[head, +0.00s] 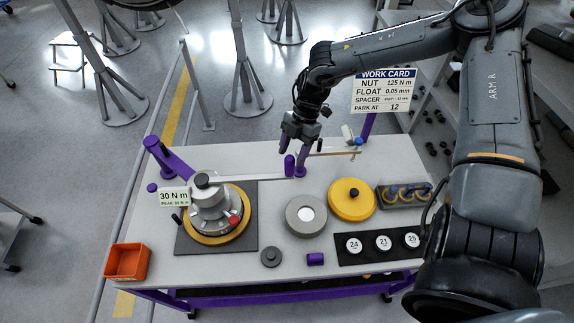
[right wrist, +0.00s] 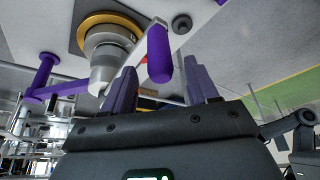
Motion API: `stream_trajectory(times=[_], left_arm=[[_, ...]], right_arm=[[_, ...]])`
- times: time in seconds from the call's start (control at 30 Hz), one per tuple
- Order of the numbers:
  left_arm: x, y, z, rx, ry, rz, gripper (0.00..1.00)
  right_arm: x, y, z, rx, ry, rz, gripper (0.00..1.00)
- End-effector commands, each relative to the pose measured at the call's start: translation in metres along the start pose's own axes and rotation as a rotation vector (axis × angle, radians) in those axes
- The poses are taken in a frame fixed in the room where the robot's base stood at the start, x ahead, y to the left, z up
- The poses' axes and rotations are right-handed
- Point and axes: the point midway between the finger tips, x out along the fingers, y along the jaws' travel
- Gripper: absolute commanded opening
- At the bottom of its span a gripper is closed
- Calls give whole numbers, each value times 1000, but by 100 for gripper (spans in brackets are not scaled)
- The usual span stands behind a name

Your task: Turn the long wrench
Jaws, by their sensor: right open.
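The long wrench (head: 250,178) is a pale bar with an upright purple handle (head: 290,165) at its right end. Its other end sits on top of the grey hub (head: 210,200), which stands on a gold ring. My right gripper (head: 301,160) points down beside the purple handle. In the right wrist view, the purple handle (right wrist: 160,55) shows ahead of the gap between my open purple fingers (right wrist: 162,92), nearer the left one. I cannot tell whether a finger touches it. My left gripper is out of view.
A 30 N m label (head: 174,198) stands left of the hub. An orange bin (head: 127,262) is at the front left. A grey disc (head: 294,220), yellow disc (head: 362,202) and black plate with numbered white discs (head: 350,258) occupy the right. A work card (head: 385,92) stands behind.

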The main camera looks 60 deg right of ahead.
Motion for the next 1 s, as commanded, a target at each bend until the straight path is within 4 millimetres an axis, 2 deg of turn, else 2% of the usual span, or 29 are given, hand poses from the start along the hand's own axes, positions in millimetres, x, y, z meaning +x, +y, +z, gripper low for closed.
stream_trajectory(times=[0.2, 0.4, 0.6, 0.93, 1.0], left_arm=[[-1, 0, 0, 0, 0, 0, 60], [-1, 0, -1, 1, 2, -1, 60], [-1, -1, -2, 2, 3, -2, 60], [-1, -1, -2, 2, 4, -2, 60], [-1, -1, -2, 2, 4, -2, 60]], right_arm=[[31, -2, 0, 2, 1, -4, 59], [48, -1, 0, 0, 0, -2, 59], [55, 0, 0, 0, 1, 0, 59], [56, 0, 0, 0, 1, 1, 59], [56, 0, 0, 0, 1, 1, 48]])
